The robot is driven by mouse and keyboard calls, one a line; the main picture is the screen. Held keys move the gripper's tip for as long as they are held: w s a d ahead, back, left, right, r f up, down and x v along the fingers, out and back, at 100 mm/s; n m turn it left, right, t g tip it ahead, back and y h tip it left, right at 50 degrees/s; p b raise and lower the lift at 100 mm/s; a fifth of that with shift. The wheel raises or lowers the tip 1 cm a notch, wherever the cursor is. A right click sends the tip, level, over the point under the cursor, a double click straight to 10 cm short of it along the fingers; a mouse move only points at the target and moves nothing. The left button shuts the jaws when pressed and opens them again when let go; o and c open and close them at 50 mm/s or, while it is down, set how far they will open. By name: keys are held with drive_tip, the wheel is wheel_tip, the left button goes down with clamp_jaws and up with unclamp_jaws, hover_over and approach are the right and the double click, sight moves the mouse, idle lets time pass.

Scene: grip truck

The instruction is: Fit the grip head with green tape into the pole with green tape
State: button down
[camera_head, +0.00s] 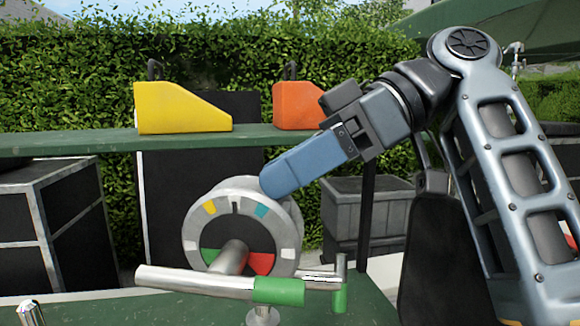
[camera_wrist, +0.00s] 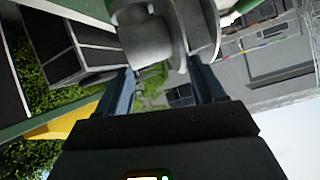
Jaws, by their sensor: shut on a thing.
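My gripper (camera_head: 272,183) is at the top rim of the round grey grip head (camera_head: 194,243), with blue fingers. In the wrist view my gripper (camera_wrist: 162,92) has its fingers either side of the grey round body (camera_wrist: 152,42), shut on it. The grip head's face has yellow, teal, white, green and red marks. A silver tube runs from its centre toward the front. A horizontal silver pole (camera_head: 190,283) with a green tape band (camera_head: 278,291) lies in front and below. At its right end is a short upright pin with green tape (camera_head: 340,299). I cannot tell whether the parts join.
A green table (camera_head: 365,312) lies underneath. A silver post top (camera_head: 30,313) stands at the lower left. A green shelf (camera_head: 70,144) behind holds a yellow wedge (camera_head: 175,110) and an orange wedge (camera_head: 298,107). A dark crate (camera_head: 45,225) is at the left, a grey planter (camera_head: 350,215) behind.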

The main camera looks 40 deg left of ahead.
drive_tip(key=shift+f, duration=0.3)
drive_tip(key=shift+f+b, duration=0.75)
drive_tip(key=shift+f, duration=0.85)
drive_tip(key=shift+c, duration=0.2)
unclamp_jaws()
drive_tip(key=shift+f, duration=0.1)
